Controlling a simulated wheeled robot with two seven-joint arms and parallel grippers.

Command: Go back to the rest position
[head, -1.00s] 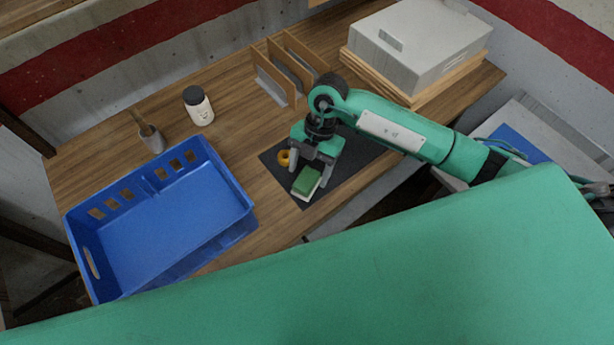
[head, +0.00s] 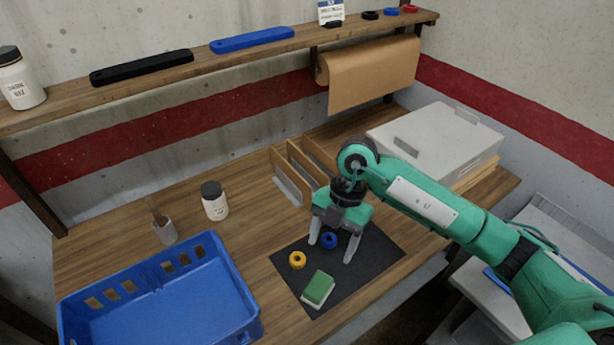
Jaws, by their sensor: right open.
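My right gripper (head: 333,245) is open above the black mat (head: 375,252), with its fingers pointing down. A blue ring (head: 329,240) shows between its fingers; I cannot tell whether they touch it. A yellow ring (head: 297,260) lies at the left edge of the mat. A green and white block (head: 318,288) lies on the front part of the mat, apart from the gripper. My left gripper is not in view.
A blue crate (head: 237,284) stands at the front left. Behind it are a white jar (head: 215,204) and a small cup (head: 165,232). A wooden divider rack (head: 281,160) and a grey box (head: 440,140) stand at the back. A wall shelf (head: 205,62) runs above the table.

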